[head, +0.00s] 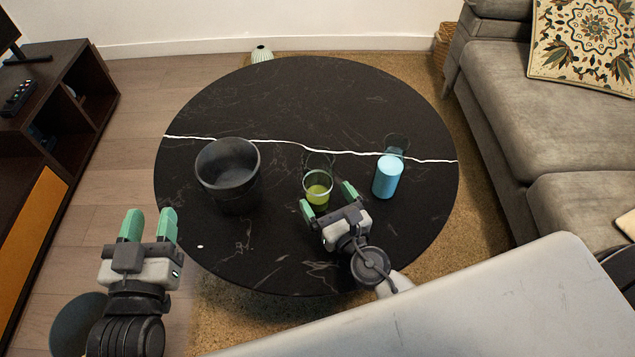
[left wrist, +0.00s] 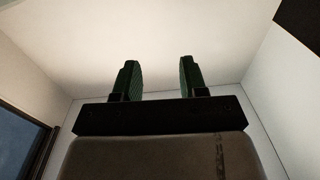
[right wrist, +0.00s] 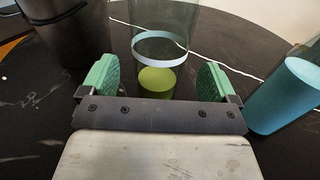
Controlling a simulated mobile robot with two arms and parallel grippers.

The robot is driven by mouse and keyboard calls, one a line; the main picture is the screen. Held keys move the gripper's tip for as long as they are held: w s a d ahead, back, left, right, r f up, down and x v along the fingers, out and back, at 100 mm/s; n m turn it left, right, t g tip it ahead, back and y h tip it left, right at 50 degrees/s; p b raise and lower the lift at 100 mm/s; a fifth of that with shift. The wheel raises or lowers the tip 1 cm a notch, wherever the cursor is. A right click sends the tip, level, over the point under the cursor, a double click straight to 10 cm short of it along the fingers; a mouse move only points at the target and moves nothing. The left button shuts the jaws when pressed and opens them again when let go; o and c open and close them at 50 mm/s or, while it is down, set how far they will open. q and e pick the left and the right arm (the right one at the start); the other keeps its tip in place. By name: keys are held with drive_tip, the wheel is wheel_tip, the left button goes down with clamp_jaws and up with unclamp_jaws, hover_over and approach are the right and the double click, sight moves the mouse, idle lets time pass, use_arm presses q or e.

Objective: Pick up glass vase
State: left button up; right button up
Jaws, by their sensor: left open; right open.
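A clear glass vase with a yellow-green base (head: 318,190) stands upright near the middle of the black round table. My right gripper (head: 328,200) is open just in front of it, over the table. In the right wrist view the glass (right wrist: 160,48) stands upright beyond and between the open fingers; its upper part is cut off by the frame. I cannot tell whether the fingers reach around it. My left gripper (head: 150,222) is open and empty, left of the table. The left wrist view shows its fingers (left wrist: 160,80) apart against wall and ceiling.
The black marble table (head: 300,95) also holds a dark pot (head: 229,180) to the left and a light-blue cylinder (head: 387,178) to the right, close to the right gripper. A grey sofa (head: 510,90) stands right, a dark cabinet (head: 50,130) left. The table's back is clear.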

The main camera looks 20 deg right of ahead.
drive_tip(key=w, duration=0.3)
drive_tip(key=w+a, duration=0.1)
drive_tip(key=shift+w+f, duration=0.1)
drive_tip(key=shift+w, duration=0.3)
drive_tip(key=c, duration=1.2)
